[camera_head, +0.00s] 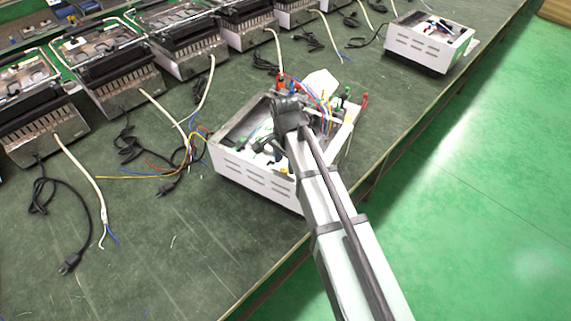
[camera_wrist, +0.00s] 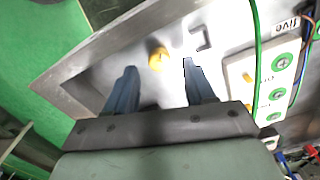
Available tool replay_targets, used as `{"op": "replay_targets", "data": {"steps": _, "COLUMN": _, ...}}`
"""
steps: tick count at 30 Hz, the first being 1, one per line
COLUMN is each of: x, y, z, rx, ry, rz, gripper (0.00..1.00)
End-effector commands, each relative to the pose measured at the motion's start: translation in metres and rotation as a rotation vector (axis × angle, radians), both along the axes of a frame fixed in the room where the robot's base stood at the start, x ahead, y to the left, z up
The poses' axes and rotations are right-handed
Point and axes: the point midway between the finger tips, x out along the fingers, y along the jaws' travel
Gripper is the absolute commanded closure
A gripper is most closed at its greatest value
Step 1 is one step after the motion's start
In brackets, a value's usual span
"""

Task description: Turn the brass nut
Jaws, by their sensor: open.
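The brass nut (camera_wrist: 157,56) is a small yellow-gold piece on the pale metal inner face of the housing in the wrist view. My gripper (camera_wrist: 159,65) is open, with one blue-grey finger on each side of the nut's line. The nut shows just beyond the fingertips, and I cannot tell how far it stands from them in depth. In the head view my gripper (camera_head: 266,148) is over the open white housing (camera_head: 255,183), partly hidden by my arm. I cannot make out the nut clearly there.
In the wrist view a white terminal block (camera_wrist: 262,85) with green-ringed screws and a green wire (camera_wrist: 256,50) lie right of the fingers. The housing's metal rim (camera_wrist: 75,62) is at left. Coloured wires (camera_head: 322,100) crowd the housing's back.

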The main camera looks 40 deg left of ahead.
Motion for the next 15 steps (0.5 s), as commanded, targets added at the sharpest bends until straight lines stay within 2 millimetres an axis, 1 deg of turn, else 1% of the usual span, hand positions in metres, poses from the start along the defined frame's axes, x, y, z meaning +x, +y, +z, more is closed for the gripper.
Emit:
{"op": "replay_targets", "data": {"steps": 3, "x": 0.0, "y": 0.0, "z": -0.011, "rx": -0.001, "ry": 0.0, "rz": 0.0, "gripper": 0.46}}
{"op": "replay_targets", "data": {"steps": 6, "x": 0.0, "y": 0.0, "z": -0.015, "rx": -0.001, "ry": 0.0, "rz": 0.0, "gripper": 0.46}}
{"op": "replay_targets", "data": {"steps": 15, "x": 0.0, "y": 0.0, "z": -0.018, "rx": 0.0, "ry": 0.0, "rz": 0.0, "gripper": 0.46}}
